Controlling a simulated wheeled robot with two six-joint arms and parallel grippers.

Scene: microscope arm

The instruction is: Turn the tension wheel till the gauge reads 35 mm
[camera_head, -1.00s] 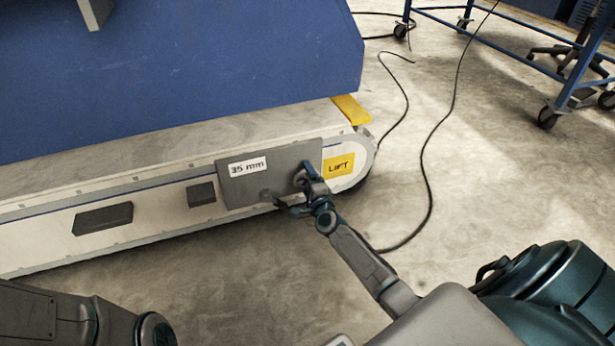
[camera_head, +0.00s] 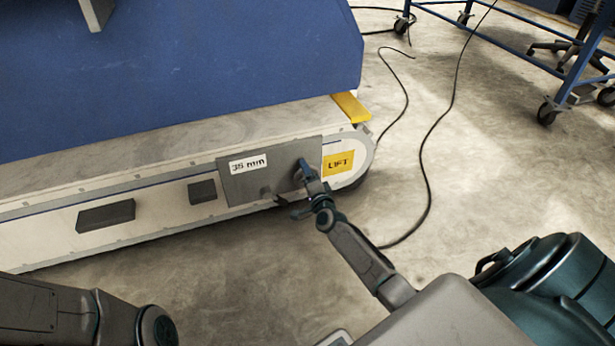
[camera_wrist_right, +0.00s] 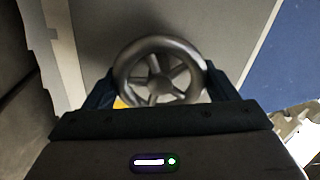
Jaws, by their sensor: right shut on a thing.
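The tension wheel is a dark grey spoked handwheel, seen face-on in the right wrist view (camera_wrist_right: 160,72). My right gripper (camera_wrist_right: 160,90) is shut on it, with one finger on each side of the rim. In the head view my right gripper (camera_head: 302,190) is at the right part of a grey panel (camera_head: 240,185) on the machine's side and mostly hides the wheel. A white label on the panel (camera_head: 248,164) reads "35 mm", though the print is small. No separate gauge pointer can be made out. Of my left arm only links show at lower left; its gripper is out of view.
A yellow "LIFT" label (camera_head: 338,163) is right of the panel. Dark blocks (camera_head: 106,216) sit on the machine's side to the left. A large blue housing (camera_head: 180,75) stands above. Black cables (camera_head: 428,165) lie on the open floor at right, near a blue cart (camera_head: 545,70).

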